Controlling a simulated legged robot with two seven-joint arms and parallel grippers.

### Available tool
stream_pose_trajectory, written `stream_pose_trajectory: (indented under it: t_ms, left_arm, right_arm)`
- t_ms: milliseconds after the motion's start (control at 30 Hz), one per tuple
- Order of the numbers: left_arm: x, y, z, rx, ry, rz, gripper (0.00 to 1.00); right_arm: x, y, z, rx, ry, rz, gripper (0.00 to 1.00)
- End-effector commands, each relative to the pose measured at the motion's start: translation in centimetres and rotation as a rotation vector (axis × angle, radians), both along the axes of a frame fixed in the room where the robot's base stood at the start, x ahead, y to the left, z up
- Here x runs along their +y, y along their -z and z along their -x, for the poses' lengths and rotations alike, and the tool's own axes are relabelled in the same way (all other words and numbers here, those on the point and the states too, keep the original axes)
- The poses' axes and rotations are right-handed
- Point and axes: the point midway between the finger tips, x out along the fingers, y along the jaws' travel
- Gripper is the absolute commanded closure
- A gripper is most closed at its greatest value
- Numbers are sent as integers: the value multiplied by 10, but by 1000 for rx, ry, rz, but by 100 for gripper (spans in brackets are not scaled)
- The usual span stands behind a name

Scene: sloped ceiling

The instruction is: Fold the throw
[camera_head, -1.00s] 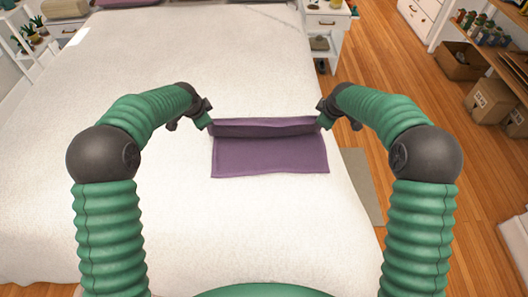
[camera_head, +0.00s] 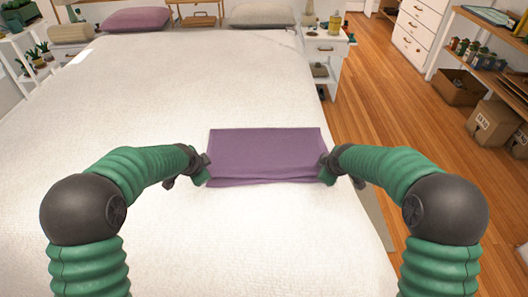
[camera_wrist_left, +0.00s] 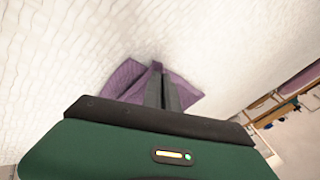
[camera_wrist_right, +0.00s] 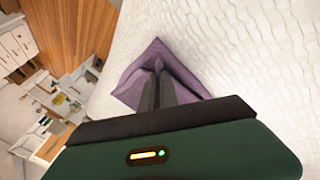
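The purple throw (camera_head: 264,152) lies on the white bed in the head view, as a wide rectangle with layered edges along its near side. My left gripper (camera_head: 205,176) is at its near left corner, and my right gripper (camera_head: 324,176) is at its near right corner. In the left wrist view the closed fingers (camera_wrist_left: 162,88) pinch a raised fold of the throw (camera_wrist_left: 125,78). In the right wrist view the closed fingers (camera_wrist_right: 158,88) pinch a peak of the throw (camera_wrist_right: 135,82). The fingertips are partly hidden in the cloth.
The white bed (camera_head: 110,110) is clear around the throw. A purple pillow (camera_head: 137,19) and a pale cushion (camera_head: 262,15) lie at its far end. A white nightstand (camera_head: 325,50) stands at the far right, and wooden floor (camera_head: 385,95) runs along the right side.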

Motion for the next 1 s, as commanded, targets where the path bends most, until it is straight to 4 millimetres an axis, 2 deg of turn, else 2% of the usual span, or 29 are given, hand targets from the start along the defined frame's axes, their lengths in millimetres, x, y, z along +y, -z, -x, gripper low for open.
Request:
stream_pose_trajectory:
  t_ms: [33,200,300,567,733,1000]
  left_arm:
    - [1,0,0,1,-1,-1,94]
    - [0,0,0,1,0,0,71]
    - [0,0,0,1,0,0,60]
    - [0,-5,2,0,-1,1,60]
    - [0,-34,13,-3,-2,1,60]
    - [1,-74,46,-1,-2,-1,60]
  right_arm:
    - [-1,0,0,0,2,1,92]
    - [-1,0,0,1,1,0,70]
    - [-1,0,0,1,0,1,60]
    - [-1,-5,1,-1,1,0,60]
    - [-1,-35,13,-4,2,0,60]
    - [-1,-74,46,-2,1,1,60]
